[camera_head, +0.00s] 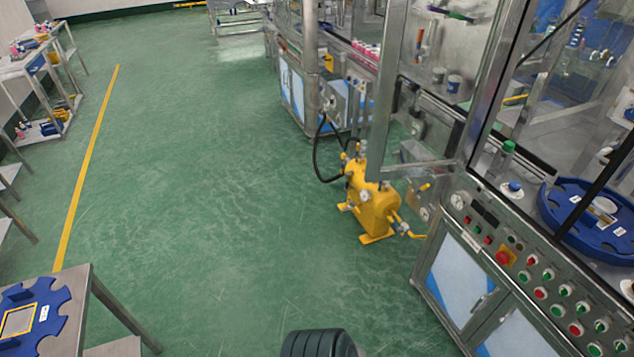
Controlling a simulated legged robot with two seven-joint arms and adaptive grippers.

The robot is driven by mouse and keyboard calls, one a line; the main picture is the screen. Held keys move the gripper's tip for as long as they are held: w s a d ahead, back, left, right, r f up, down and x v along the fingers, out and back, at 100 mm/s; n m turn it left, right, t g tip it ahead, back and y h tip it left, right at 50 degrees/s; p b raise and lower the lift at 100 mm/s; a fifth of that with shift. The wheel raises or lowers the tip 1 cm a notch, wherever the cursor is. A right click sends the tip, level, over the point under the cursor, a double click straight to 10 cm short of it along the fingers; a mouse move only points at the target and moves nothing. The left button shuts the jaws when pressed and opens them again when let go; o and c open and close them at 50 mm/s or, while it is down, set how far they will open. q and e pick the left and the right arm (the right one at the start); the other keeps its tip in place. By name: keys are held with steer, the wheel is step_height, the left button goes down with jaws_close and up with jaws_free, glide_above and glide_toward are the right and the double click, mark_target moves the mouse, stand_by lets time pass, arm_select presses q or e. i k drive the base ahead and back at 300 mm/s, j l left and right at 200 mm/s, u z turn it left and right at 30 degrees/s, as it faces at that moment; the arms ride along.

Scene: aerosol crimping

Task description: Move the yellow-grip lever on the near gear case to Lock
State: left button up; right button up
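A small yellow grip (424,187) shows beside the near machine's frame, just right of a yellow tank-like unit (372,203) on the floor. I cannot tell for sure whether it is the lever's grip, and the gear case is not clearly made out. A yellow bent handle (413,235) sticks out low on the right of the yellow unit. Any Lock marking is too small to read, so the lever's position cannot be told. Neither of my grippers is in view.
The near machine's control panel (515,258) has several red and green buttons. A blue round tray (590,220) lies on its deck. A steel table (75,320) stands at lower left. The green floor (200,200) between is clear. A dark ribbed part (318,343) shows at the bottom.

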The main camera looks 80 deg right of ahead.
mark_target(419, 192)
steer(key=z, duration=3.55)
